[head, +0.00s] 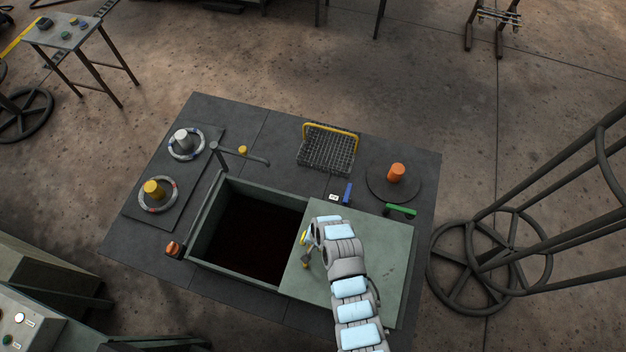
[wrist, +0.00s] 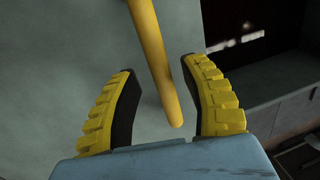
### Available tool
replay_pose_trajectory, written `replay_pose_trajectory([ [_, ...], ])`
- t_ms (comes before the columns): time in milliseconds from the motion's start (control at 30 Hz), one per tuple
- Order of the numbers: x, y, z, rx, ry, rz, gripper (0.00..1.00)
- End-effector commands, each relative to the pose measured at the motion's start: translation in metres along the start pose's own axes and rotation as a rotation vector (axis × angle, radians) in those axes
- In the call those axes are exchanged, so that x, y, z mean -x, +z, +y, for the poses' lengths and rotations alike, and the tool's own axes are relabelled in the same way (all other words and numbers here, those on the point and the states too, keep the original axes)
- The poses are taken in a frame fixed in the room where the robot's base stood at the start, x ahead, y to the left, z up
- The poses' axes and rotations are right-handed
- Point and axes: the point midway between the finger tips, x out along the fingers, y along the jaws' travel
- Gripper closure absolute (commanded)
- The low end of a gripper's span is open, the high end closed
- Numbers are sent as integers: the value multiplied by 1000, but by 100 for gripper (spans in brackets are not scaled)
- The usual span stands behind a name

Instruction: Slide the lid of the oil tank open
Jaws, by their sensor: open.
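The oil tank (head: 198,245) is a grey-green box set in the dark platform, its left part open over dark liquid. Its flat grey-green lid (head: 385,255) lies over the right part in the head view. My gripper (wrist: 157,66) is above the lid's left side, beside the opening. In the wrist view its two yellow fingers stand apart on either side of a yellow bar handle (wrist: 153,55), not visibly touching it. In the head view my arm hides much of the handle area. The dark opening (wrist: 250,25) shows at upper right in the wrist view.
A black tap (head: 240,154) stands behind the tank. A wire basket (head: 327,150), an orange knob (head: 396,173), a blue block (head: 347,193) and a green handle (head: 400,210) lie behind the lid. Two ringed posts (head: 185,140) are at left. A large wheeled frame (head: 490,255) stands at right.

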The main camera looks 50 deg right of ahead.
Motion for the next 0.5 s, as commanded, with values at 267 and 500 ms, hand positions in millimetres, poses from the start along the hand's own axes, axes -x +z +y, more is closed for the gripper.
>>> replay_pose_trajectory([
  [267,10,-1,0,0,-2,2,55],
  [500,34,0,0,-1,-1,2,55],
])
